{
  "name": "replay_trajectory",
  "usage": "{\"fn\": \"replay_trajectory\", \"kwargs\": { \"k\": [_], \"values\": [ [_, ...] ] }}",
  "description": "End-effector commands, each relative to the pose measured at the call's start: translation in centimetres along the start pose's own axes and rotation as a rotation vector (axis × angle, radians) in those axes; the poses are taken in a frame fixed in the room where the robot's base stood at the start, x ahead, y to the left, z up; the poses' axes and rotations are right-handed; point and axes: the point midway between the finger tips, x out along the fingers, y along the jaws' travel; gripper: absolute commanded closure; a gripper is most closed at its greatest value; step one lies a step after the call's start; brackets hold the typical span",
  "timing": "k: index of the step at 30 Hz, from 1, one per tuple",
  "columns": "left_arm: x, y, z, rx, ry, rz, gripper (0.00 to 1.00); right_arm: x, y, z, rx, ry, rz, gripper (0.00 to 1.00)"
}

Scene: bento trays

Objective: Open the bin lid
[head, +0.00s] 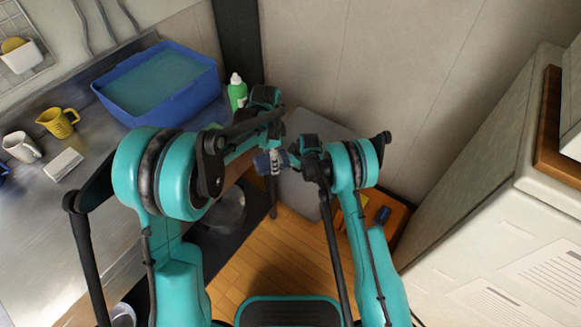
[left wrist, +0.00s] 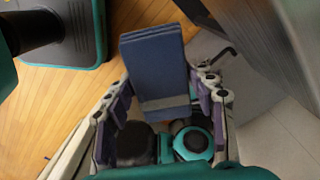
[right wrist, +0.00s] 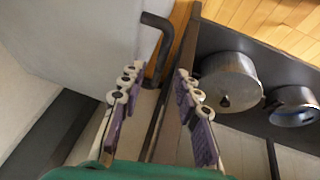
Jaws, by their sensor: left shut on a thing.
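The bin shows as a pale grey panel (head: 303,196) low against the wall in the head view, partly hidden by my grippers. In the right wrist view a large grey panel (right wrist: 75,45) has a black bent handle (right wrist: 157,35) at its edge. My right gripper (right wrist: 156,75) is open, its fingers apart on either side of the handle's line; I cannot tell whether they touch it. My left gripper (left wrist: 160,90) is shut on a dark blue folded cloth-like thing (left wrist: 155,65) with a grey band, which also shows in the head view (head: 262,163).
A steel counter (head: 60,225) at left carries a blue basin (head: 160,110), a yellow mug (head: 58,122) and a green bottle (head: 237,95). Metal pots (right wrist: 228,82) stand on a dark shelf below. A white cabinet (head: 470,190) bounds the right. Wooden floor (head: 275,255) is open between.

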Motion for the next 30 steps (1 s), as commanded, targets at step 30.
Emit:
{"fn": "replay_trajectory", "kwargs": {
  "k": [30],
  "values": [
    [1.1, 0.0, 0.0, 0.000, 0.000, 0.000, 0.76, 3.1, 0.0, -0.1, 0.002, 0.000, -0.005, 1.00]
  ]
}}
